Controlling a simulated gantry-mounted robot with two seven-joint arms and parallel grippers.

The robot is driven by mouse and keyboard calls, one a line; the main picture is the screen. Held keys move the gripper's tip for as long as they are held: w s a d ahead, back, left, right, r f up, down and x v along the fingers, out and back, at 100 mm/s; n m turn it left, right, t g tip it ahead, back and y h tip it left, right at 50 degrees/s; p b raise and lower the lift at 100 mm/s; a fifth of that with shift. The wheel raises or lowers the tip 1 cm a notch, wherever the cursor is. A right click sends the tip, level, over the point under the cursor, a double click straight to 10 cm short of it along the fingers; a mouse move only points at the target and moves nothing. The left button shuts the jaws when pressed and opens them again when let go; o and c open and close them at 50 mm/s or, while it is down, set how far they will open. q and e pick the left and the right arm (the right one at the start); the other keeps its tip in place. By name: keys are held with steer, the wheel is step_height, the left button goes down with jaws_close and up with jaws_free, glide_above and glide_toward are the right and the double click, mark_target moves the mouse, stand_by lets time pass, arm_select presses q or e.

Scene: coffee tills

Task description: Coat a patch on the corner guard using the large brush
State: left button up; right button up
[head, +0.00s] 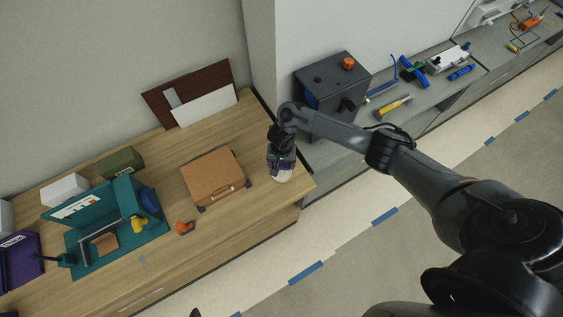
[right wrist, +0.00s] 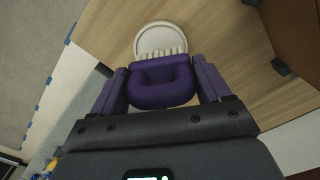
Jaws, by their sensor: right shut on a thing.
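My right gripper (head: 281,161) is over the right end of the wooden table. In the right wrist view its jaws (right wrist: 161,78) are shut on a chunky purple piece with pale ridges like bristles at its far end, seemingly the large brush (right wrist: 160,92). A round white dish-like thing (right wrist: 160,32) lies just beyond the bristles. It also shows under the gripper in the head view (head: 282,177). I cannot tell whether bristles and dish touch. I cannot identify the corner guard for sure. My left gripper is not in view.
A brown case (head: 214,178) with dark feet lies left of the gripper. Further left are a teal stand (head: 122,232), a small orange object (head: 185,228) and a green box (head: 120,162). A dark machine (head: 333,85) and tools stand on the grey counter. The table front (head: 240,222) is clear.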

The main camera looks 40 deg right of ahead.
steer(key=shift+r+p, duration=0.6)
steer(key=shift+r, duration=1.5)
steer(key=shift+w, duration=0.1)
